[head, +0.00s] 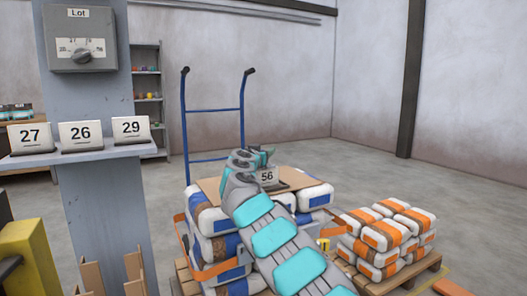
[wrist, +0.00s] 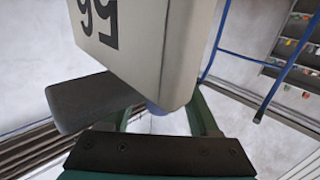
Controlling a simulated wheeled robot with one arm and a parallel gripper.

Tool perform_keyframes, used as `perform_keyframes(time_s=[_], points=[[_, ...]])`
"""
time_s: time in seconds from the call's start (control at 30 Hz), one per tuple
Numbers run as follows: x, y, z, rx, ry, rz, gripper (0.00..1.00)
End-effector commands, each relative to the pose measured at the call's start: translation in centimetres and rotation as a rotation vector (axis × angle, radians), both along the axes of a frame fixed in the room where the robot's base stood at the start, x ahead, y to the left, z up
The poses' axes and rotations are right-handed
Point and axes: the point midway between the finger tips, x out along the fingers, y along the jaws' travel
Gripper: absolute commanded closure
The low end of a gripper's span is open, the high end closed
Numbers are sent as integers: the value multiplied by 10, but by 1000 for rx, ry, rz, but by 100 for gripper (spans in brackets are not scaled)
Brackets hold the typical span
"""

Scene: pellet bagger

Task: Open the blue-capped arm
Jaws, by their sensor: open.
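I cannot make out a blue-capped arm in either view. My gripper (head: 258,155) is in the middle of the head view, over the strapped bag stack, beside a small card marked 56 (head: 267,177). In the wrist view the card (wrist: 150,45) looms large and upside down, right in front of my open gripper (wrist: 168,112). The card's lower corner reaches toward the space between the green fingers. I cannot tell whether they touch it. A small bluish rounded spot (wrist: 156,109) shows just under the card; what it belongs to is hidden.
A grey post carries the Lot dial box (head: 81,40) and a shelf (head: 75,155) with cards 27, 26 and 29. A blue hand truck (head: 213,110) stands behind the bag stack (head: 208,217). Orange-banded bags (head: 385,235) lie on a pallet at right. Open floor lies behind.

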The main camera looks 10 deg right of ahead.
Motion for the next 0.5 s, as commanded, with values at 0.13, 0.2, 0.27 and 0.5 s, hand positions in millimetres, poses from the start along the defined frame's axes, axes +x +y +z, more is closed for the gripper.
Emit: perform_keyframes(time_s=[0.13, 0.2, 0.27, 0.5], points=[[0, 0, 0, 0, 0, 0, 44], [0, 0, 0, 0, 0, 0, 52], [0, 0, 0, 0, 0, 0, 59], [0, 0, 0, 0, 0, 0, 86]])
